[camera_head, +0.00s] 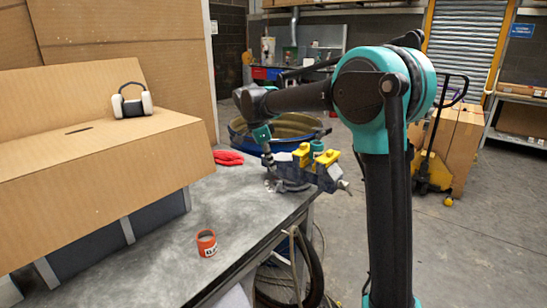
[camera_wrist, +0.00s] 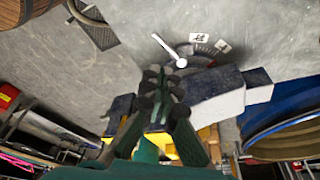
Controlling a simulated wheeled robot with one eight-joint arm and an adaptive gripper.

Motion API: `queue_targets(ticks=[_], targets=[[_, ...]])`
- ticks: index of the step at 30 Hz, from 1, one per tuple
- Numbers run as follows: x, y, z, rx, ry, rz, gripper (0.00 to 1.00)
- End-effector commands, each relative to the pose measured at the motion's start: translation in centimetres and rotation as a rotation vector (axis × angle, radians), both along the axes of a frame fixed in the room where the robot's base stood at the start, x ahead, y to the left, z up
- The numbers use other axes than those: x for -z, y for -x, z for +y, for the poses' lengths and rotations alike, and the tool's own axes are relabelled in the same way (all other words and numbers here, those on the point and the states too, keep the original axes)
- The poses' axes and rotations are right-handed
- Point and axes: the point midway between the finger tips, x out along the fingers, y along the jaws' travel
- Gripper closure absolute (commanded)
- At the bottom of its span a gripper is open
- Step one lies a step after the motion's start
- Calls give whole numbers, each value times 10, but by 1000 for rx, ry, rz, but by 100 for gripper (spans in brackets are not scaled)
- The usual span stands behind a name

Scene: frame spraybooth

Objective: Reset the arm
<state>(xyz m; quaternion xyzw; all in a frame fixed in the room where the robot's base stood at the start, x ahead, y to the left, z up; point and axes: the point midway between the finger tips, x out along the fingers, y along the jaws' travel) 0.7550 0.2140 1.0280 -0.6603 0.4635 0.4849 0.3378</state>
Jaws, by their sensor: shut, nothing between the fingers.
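My gripper (camera_head: 268,163) is at the end of my teal and black arm, above the far end of the grey workbench (camera_head: 190,228). It hangs close to the left side of a blue bench vise (camera_head: 326,180) with yellow jaw pads; I cannot tell if it touches the vise. In the wrist view my gripper (camera_wrist: 160,75) has its fingers closed together with nothing between them. The vise (camera_wrist: 225,95) lies just beyond and beside the fingers there, and my fingers hide part of it.
An orange cup (camera_head: 206,243) stands near the bench's front edge. A red cloth (camera_head: 228,157) lies behind it. A large cardboard box (camera_head: 100,165) with white-cupped headphones (camera_head: 131,104) fills the left. A blue tub (camera_head: 238,131) stands behind the vise. Open floor (camera_head: 470,240) lies right.

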Motion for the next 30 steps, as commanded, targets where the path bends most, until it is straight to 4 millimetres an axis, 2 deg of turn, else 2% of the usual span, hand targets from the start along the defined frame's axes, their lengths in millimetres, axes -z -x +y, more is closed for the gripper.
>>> queue_targets(ticks=[5, 8, 12, 14, 18, 24, 27, 30], targets=[[21, 20, -54, -151, -37, 31, 100], [43, 44, -97, -301, -66, 45, 100], [76, 86, -151, -521, -91, 44, 100], [90, 107, -171, -613, -94, 36, 100], [127, 160, -211, -825, -82, 9, 100], [173, 229, -244, -1077, -23, -37, 100], [188, 251, -251, -1156, 7, -52, 100], [196, 263, -254, -1202, 27, -58, 100]])
